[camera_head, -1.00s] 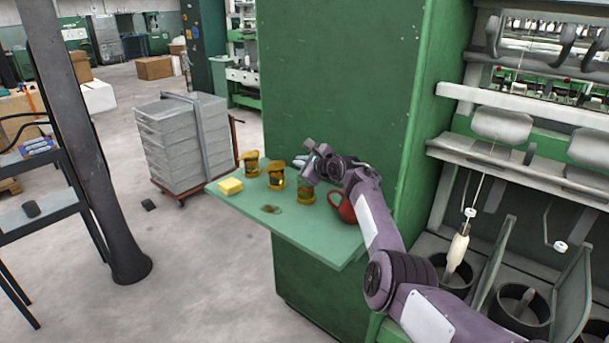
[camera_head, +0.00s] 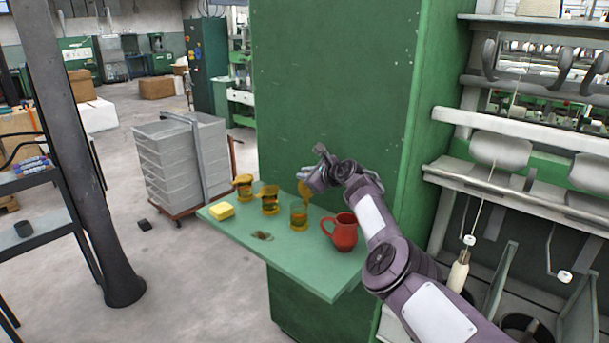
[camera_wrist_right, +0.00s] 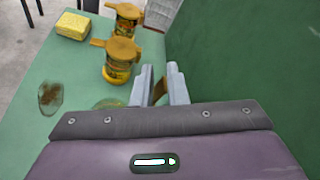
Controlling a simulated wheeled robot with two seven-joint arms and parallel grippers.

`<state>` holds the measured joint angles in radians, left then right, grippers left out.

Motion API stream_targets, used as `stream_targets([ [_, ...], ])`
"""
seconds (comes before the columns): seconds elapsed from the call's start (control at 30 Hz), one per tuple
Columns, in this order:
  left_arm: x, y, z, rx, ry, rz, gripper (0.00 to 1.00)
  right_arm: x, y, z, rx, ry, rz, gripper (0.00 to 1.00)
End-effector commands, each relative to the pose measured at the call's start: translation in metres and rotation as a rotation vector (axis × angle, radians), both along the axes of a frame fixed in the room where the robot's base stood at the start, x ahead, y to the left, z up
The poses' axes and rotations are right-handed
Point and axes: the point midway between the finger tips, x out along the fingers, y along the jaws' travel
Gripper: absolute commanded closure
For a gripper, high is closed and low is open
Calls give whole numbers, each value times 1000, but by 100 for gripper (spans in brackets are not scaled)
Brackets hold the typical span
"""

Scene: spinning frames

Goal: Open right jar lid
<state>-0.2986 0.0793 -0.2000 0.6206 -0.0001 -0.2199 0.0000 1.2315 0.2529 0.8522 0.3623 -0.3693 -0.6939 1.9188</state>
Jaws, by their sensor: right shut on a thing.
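The right jar (camera_head: 299,215) stands upright on the green shelf with its top uncovered; in the wrist view only a bit of its rim (camera_wrist_right: 110,103) shows. My right gripper (camera_head: 309,183) is shut on the yellow-brown lid (camera_head: 306,195), holding it tilted above and slightly right of the jar. In the wrist view a brown strip of the lid (camera_wrist_right: 159,91) shows between the fingers (camera_wrist_right: 162,84). The middle jar (camera_head: 269,200) and left jar (camera_head: 243,188) have their lids on. My left gripper is out of view.
A red mug (camera_head: 341,232) stands close right of the open jar. A yellow block (camera_head: 221,211) and a dark flat patch (camera_head: 262,236) are on the green shelf (camera_head: 300,268). A green cabinet wall (camera_head: 340,80) rises directly behind.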

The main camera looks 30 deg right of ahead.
Motion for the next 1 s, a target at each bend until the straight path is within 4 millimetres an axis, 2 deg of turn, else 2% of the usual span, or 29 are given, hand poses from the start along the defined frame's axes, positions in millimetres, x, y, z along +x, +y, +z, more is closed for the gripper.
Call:
stream_targets([
  [0.03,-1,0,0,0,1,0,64,-1,-8,1,-5,-4,-15,100],
  [0.73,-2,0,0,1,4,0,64,-2,-10,-4,-5,2,-18,100],
  [0.77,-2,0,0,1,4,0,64,-2,-10,-4,-5,2,-18,82],
  [0.8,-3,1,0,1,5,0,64,-2,-10,-4,-5,3,-18,77],
  [0.83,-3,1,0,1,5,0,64,-2,-9,-4,-5,4,-17,75],
  [1.0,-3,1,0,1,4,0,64,-2,-7,-5,-3,6,-13,75],
])
